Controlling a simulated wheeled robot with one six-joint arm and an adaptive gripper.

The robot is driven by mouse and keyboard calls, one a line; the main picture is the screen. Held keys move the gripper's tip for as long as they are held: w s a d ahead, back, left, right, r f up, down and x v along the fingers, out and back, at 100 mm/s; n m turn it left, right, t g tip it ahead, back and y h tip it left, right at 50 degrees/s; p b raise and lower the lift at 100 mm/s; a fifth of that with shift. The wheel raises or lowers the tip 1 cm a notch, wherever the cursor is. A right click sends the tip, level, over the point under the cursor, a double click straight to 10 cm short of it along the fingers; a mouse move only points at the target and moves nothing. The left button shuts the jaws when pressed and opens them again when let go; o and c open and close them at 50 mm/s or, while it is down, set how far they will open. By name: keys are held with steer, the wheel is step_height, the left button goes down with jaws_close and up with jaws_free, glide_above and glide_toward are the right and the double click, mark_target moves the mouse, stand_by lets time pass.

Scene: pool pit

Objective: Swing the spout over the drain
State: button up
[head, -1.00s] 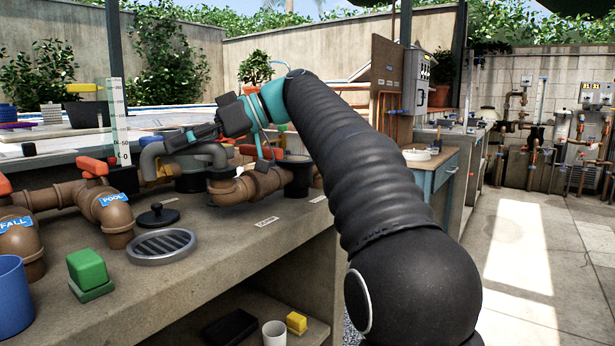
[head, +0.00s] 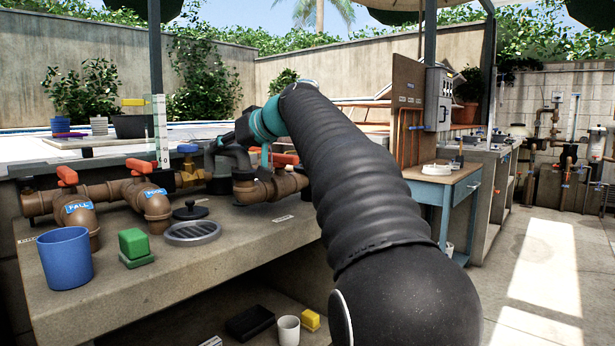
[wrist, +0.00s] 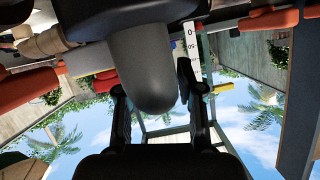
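The spout is a dark grey curved pipe (head: 229,154) above the pipework at the back of the counter. Its rounded grey body fills the upper middle of the wrist view (wrist: 147,70). The drain (head: 192,233) is a round grey grate on the counter, below and a little left of the spout in the head view. My gripper (head: 217,148) is at the spout. In the wrist view my gripper's fingers (wrist: 152,92) stand on either side of the spout; I cannot tell whether both press on it. The spout's outlet is not clear.
A black knobbed lid (head: 190,211) lies behind the drain. A green block (head: 133,243) and a blue cup (head: 65,257) stand to its left. Brown pipes with orange handles (head: 140,166) line the back. Paved floor (head: 535,270) is open on the right.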

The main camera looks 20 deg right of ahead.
steer(key=v, duration=1.4)
steer(key=d+f+m+h, duration=0.1)
steer(key=d+f+m, duration=0.1)
steer(key=m, duration=0.5)
steer(key=d+f+m+h, duration=0.1)
steer(key=d+f+m, duration=0.1)
steer(key=m, duration=0.6)
steer(key=d+f+m+h, duration=0.1)
steer(key=d+m, duration=0.3)
steer(key=m, duration=0.4)
steer(key=shift+w+f+t+h, duration=0.3)
steer(key=shift+w+f+h, duration=0.1)
steer(key=shift+f, duration=0.15)
steer(key=s+d+f+m+h, duration=0.1)
steer(key=d+f+m, duration=0.3)
steer(key=m, duration=1.1)
steer(key=shift+s+d+f+m+h, duration=0.2)
steer(key=shift+d+m+h, duration=0.2)
steer(key=shift+d+h, duration=0.2)
